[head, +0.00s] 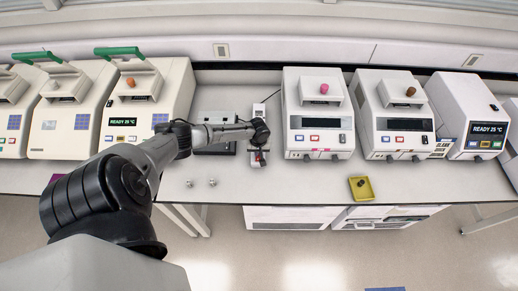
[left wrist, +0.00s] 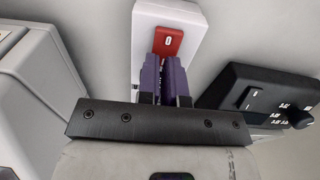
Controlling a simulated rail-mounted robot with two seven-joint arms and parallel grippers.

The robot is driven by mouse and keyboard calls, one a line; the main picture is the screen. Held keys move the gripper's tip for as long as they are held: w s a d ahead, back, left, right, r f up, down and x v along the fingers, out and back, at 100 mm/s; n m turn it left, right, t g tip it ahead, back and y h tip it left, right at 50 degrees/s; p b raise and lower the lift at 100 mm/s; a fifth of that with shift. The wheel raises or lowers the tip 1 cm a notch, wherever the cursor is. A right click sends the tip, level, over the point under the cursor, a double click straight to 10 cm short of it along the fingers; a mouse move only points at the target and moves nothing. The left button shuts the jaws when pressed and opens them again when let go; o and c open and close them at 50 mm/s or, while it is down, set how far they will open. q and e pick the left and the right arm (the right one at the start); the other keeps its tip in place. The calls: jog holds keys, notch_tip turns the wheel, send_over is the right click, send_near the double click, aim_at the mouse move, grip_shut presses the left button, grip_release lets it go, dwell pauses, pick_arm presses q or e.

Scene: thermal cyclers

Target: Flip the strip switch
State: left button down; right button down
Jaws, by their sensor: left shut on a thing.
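The power strip is white and lies on the bench between the machines; its far end (head: 259,110) shows in the head view beyond my left gripper. In the left wrist view the strip (left wrist: 190,22) has a red rocker switch (left wrist: 168,42) with a white mark. My left gripper (head: 259,156) is over the near end of the strip. Its purple fingers (left wrist: 170,62) are close together, with their tips at the lower edge of the red switch, and hide part of it. My right gripper is not in view.
A dark device (left wrist: 260,92) stands close beside the strip. A white thermal cycler (head: 318,110) stands right of it, another (head: 165,95) to the left. A yellow tray (head: 368,193) lies at the bench's front edge. Two small metallic items (head: 212,183) lie on bare bench.

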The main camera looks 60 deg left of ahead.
pick_arm(q)
jog(key=shift+s+d+f, duration=0.35)
jog(key=shift+s, duration=0.05)
jog(key=shift+r+p, duration=0.25)
jog(key=shift+p, duration=0.2)
jog(key=r+p, duration=0.5)
jog(key=shift+w+a+r, duration=0.1)
jog(key=shift+w+a, duration=0.15)
jog(key=shift+w, duration=0.1)
notch_tip(320, 180, up, 9)
jog(key=b, duration=0.1)
jog(key=shift+b, duration=0.35)
jog(key=shift+s+d, duration=0.1)
